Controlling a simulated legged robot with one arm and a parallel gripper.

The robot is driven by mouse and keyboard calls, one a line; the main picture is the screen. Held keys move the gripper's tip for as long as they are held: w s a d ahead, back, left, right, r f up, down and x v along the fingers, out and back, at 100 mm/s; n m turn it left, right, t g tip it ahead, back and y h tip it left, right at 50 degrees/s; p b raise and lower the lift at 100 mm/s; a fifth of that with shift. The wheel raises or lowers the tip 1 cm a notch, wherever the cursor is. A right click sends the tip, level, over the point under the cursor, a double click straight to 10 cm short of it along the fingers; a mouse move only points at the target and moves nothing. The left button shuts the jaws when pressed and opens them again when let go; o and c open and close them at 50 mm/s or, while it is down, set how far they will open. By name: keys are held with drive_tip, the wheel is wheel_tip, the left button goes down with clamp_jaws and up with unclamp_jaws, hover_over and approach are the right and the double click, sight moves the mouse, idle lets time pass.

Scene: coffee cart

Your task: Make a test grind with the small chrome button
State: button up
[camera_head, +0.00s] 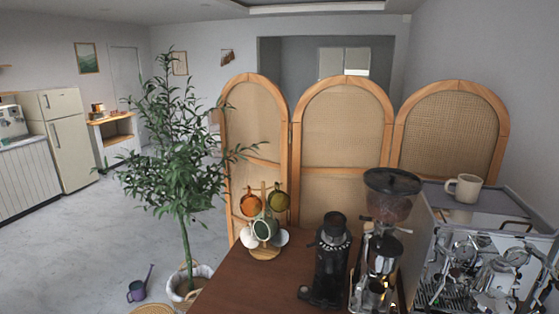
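A chrome coffee grinder (378,262) stands upright on the brown wooden cart top (262,290), right of centre. Its dark, smoky bean hopper (391,198) sits on top. A second, smaller black grinder (331,262) stands just left of it. Both have several bright metal parts, but I cannot make out the small chrome button for certain at this size. No part of my gripper or arm shows.
A chrome espresso machine (475,260) stands close on the right, with a cream mug (464,187) on top. A mug tree (264,222) with several mugs stands at the back left. A rattan screen (342,130) rises behind. A potted plant (183,170) stands left; open floor lies beyond.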

drive_tip(key=shift+s+d, duration=0.15)
drive_tip(key=shift+s, duration=0.15)
drive_tip(key=shift+c, duration=0.4)
clamp_jaws()
idle(1.1)
